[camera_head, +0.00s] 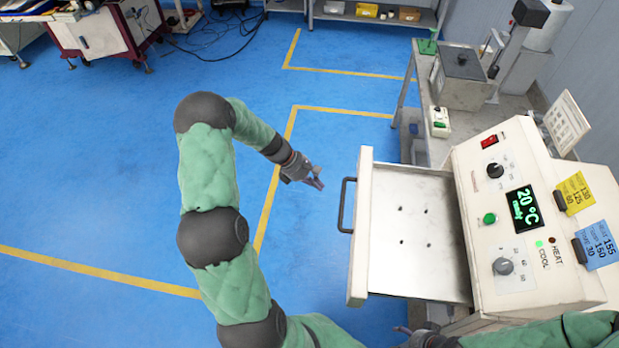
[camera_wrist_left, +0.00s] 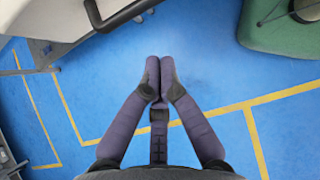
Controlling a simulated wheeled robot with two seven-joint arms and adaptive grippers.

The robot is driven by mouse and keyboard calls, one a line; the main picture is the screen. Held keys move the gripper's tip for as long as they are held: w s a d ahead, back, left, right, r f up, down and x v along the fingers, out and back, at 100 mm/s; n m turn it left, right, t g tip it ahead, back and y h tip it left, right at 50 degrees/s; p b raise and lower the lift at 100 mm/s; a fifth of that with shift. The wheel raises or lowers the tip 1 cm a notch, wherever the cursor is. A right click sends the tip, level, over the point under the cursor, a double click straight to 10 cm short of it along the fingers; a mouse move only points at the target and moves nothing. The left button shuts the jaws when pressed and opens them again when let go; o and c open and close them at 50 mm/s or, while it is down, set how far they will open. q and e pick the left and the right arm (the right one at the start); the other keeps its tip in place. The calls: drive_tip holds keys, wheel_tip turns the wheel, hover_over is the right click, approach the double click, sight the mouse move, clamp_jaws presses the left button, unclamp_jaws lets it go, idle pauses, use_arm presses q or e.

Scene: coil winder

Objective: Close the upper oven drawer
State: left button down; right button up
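The oven (camera_head: 525,255) is a cream cabinet with a sloped control panel at the right. Its upper drawer (camera_head: 361,252) is pulled out to the left, and its tray floor is bare with several small holes. A black bar handle (camera_head: 346,205) is on the drawer's front. My left gripper (camera_head: 317,182) is just left of the handle, apart from it. In the left wrist view its fingertips (camera_wrist_left: 160,68) are together with nothing between them, and the handle (camera_wrist_left: 122,14) shows at the upper left. My right gripper (camera_head: 424,337) is partly cut off at the bottom edge.
A grey bench (camera_head: 470,125) with a metal box (camera_head: 460,78) and a small switch box (camera_head: 439,122) stands behind the oven. A red-sided cart (camera_head: 105,32) is far left. The blue floor left of the drawer is clear.

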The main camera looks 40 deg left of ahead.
sight(434, 207)
use_arm(q)
drive_tip(key=w+d, duration=0.1)
drive_tip(key=d+f, duration=0.1)
drive_tip(key=d, duration=0.1)
drive_tip(key=w+d+f, duration=0.1)
drive_tip(key=shift+w+d+f+b, duration=0.15)
drive_tip(key=shift+w+b, duration=0.2)
drive_tip(key=shift+b, duration=0.05)
drive_tip(key=shift+d, duration=0.1)
drive_tip(key=w+d+p, duration=0.2)
drive_tip(key=w+d, duration=0.3)
drive_tip(key=d, duration=0.4)
drive_tip(key=w+d+p, duration=0.2)
drive_tip(key=w+d, duration=0.4)
drive_tip(key=d, duration=0.3)
drive_tip(key=w+d+p, duration=0.2)
drive_tip(key=w+d, duration=0.3)
drive_tip(key=d, duration=0.4)
drive_tip(key=shift+w+d, duration=0.25)
drive_tip(key=shift+w, duration=0.15)
drive_tip(key=shift+a, duration=0.1)
